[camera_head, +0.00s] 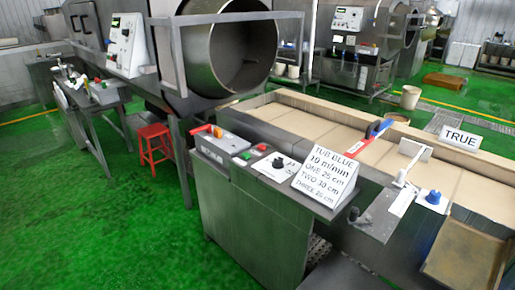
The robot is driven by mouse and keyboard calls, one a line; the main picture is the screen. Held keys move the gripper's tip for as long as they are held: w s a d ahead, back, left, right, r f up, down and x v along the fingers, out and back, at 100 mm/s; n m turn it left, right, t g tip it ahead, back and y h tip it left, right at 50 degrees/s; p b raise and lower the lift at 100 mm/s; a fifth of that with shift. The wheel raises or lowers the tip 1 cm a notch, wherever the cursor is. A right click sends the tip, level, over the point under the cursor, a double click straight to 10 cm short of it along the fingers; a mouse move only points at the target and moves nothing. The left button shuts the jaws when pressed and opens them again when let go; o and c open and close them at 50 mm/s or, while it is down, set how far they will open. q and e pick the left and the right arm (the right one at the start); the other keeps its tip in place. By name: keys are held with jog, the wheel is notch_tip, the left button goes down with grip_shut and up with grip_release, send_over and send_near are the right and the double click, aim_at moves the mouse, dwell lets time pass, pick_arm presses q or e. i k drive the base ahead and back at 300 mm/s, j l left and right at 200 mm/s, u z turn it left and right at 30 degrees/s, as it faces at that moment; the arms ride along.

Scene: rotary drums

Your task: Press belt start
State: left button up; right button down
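A grey control cabinet (240,215) stands in the middle of the camera_head view. On its top sit a green button (245,156), a red button (262,147) and a black knob (278,162) on a white plate. A grey box with an orange-red lever (203,128) is at the cabinet's far left. The buttons' labels are too small to read, so I cannot tell by text which is belt start. A white sign (325,175) reads "TUB BLUE 10 m/min" with ONE, TWO and THREE distances. Neither of my grippers shows.
A long tan belt bed (310,125) lies behind the cabinet, with a red and blue bar (368,138) across it. A white lever, a blue knob (433,197) and a TRUE sign (460,137) are to the right. A large drum (228,55) and red stool (153,144) stand left.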

aim_at(246, 156)
jog(key=i+j+z, duration=0.1)
jog(key=i+j, duration=0.15)
jog(key=i+j+z, duration=0.1)
jog(key=j, duration=0.3)
jog(key=i+j+z, duration=0.1)
jog(key=i+j, duration=0.45)
jog(key=j, duration=0.15)
jog(key=i+j, duration=0.2)
jog(key=j, duration=0.2)
jog(key=i+j, duration=0.25)
jog(key=j, duration=0.15)
jog(key=i+j, duration=0.2)
jog(key=j, duration=0.2)
jog(key=i+j, duration=0.25)
jog(key=i+j+z, duration=0.1)
jog(key=j, duration=0.4)
jog(key=i, duration=0.1)
